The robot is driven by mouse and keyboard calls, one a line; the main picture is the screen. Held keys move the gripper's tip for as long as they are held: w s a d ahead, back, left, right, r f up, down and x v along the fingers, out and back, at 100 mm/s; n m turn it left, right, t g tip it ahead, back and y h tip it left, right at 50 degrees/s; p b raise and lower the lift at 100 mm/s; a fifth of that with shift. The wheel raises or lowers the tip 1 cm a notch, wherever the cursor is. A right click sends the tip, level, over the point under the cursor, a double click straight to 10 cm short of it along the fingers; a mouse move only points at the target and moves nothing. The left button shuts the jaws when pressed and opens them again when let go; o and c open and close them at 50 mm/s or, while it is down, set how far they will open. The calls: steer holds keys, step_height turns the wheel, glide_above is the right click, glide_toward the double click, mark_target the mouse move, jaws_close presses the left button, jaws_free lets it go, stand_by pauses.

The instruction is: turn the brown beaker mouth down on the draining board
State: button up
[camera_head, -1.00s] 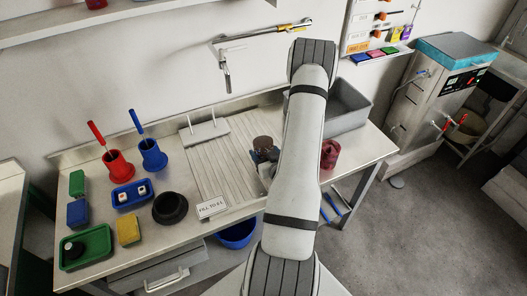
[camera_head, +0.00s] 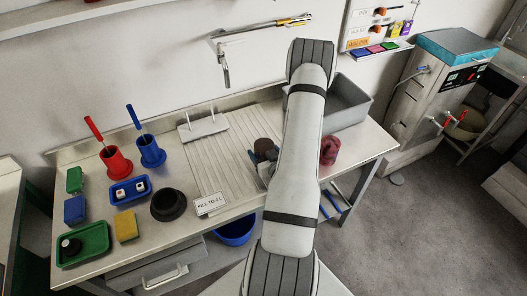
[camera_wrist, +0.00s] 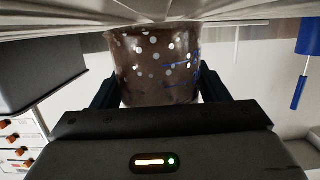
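The brown beaker (camera_wrist: 158,68) with pale spots sits between the two fingers of my gripper (camera_wrist: 160,92) in the wrist view, which is upside down. The fingers press its sides. Its wide end faces the grooved draining board (camera_wrist: 150,10), and the narrower end is away from it. I cannot tell if the rim touches the board. In the head view the beaker (camera_head: 264,146) is at the right part of the draining board (camera_head: 208,165), partly hidden by the gripper and my arm, and looks slightly tilted.
A grey basin (camera_head: 345,105) stands to the right, with a dark red cup (camera_head: 329,150) in front. To the left are a black round bowl (camera_head: 168,205), a sign (camera_head: 210,204), a red holder (camera_head: 115,160) and a blue holder (camera_head: 151,152) with brushes. A peg rack (camera_head: 203,127) stands behind.

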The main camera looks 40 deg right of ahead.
steer(key=o, duration=0.4)
steer(key=v, duration=0.6)
steer(key=shift+s+r, duration=0.25)
steer(key=shift+s, duration=0.1)
steer(key=shift+s+a, duration=0.2)
steer(key=shift+s, duration=0.35)
